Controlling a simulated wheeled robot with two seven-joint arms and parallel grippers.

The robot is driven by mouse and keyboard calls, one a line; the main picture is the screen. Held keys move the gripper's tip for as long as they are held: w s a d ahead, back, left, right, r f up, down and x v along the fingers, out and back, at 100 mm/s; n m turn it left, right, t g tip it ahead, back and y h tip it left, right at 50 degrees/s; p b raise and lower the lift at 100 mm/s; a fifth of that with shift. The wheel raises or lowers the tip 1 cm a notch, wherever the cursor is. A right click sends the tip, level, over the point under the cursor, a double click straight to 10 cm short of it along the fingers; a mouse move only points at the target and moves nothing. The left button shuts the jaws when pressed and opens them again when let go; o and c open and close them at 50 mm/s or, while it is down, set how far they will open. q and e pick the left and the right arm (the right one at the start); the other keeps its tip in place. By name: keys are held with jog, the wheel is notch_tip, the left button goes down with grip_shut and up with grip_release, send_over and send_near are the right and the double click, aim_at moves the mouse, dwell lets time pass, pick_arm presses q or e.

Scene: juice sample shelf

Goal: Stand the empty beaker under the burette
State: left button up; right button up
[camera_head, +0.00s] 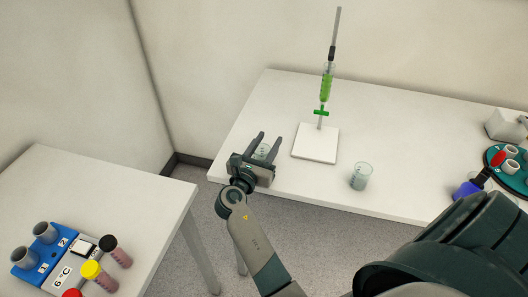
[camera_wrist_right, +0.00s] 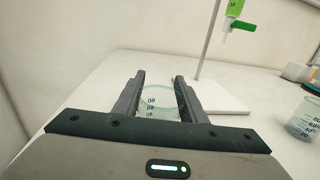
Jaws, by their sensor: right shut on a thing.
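A clear beaker (camera_head: 261,151) with graduation marks is between the fingers of my right gripper (camera_head: 268,142), which is shut on it at the left part of the far table. The held beaker shows in the right wrist view (camera_wrist_right: 156,101), upright, with no liquid visible. Whether its bottom touches the table cannot be told. The burette (camera_head: 327,82) holds green liquid and has a green tap (camera_head: 321,112). It stands over a white base plate (camera_head: 316,144), to the right of my right gripper. The plate's top is bare. My left gripper is not in view.
A second beaker (camera_head: 361,177) stands right of the plate near the table's front edge. A green round tray (camera_head: 513,181) with cups and a blue-capped item is at the far right. A nearer table (camera_head: 110,184) at left holds a blue rack (camera_head: 45,256) and capped tubes.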

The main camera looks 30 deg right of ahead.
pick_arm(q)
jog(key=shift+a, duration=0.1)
pick_arm(e)
jog(key=shift+r, duration=0.1)
jog(key=shift+r, duration=0.4)
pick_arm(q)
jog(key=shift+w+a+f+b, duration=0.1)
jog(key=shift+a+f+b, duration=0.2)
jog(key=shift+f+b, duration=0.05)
pick_arm(e)
jog(key=s+d+r, duration=0.5)
jog(key=s+r, duration=0.5)
jog(key=shift+s, duration=0.3)
